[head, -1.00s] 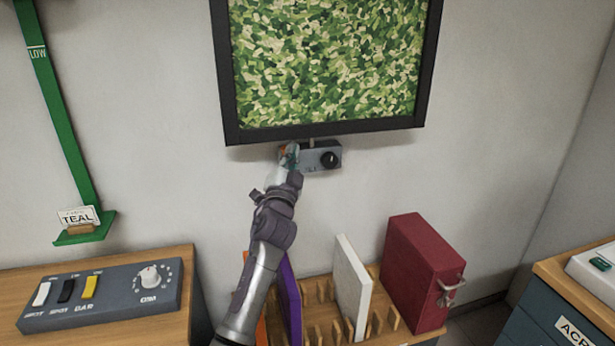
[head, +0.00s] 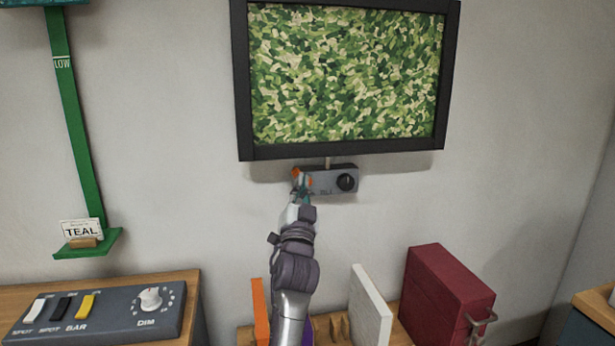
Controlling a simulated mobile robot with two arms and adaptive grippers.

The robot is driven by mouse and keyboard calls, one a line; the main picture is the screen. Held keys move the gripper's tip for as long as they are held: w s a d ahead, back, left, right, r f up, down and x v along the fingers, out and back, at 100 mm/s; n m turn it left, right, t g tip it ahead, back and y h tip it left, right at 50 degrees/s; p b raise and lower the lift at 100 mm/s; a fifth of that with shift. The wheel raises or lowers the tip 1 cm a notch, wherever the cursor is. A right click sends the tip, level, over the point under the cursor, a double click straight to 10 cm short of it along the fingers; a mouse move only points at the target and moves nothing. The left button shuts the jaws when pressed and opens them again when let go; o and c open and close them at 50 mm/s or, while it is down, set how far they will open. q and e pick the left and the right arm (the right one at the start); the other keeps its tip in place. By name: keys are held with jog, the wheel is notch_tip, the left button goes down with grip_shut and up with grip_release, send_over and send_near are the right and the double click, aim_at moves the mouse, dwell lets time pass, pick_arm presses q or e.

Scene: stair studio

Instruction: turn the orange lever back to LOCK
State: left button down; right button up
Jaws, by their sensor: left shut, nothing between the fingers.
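The orange lever (head: 296,173) is on the left part of a small grey box (head: 325,183) on the wall, just under the framed green picture. Only bits of the lever's orange show around my fingertips. My left gripper (head: 302,188) is shut with nothing between its fingers, in front of the box's left end at the lever. I cannot tell whether it touches the lever. A black round knob (head: 346,182) is on the box's right side. The LOCK marking cannot be read. My right gripper is not in view.
The framed picture (head: 348,153) hangs directly above the box. Below stand a wooden rack with an orange panel (head: 260,310), a white panel (head: 370,305) and a red case (head: 447,295). A switch panel (head: 105,312) lies at lower left. The wall right of the box is clear.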

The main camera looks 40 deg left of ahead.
pick_arm(q)
jog(key=v, duration=0.8)
jog(key=shift+s+f, duration=0.2)
jog(key=shift+s, duration=0.05)
jog(key=shift+d, duration=0.15)
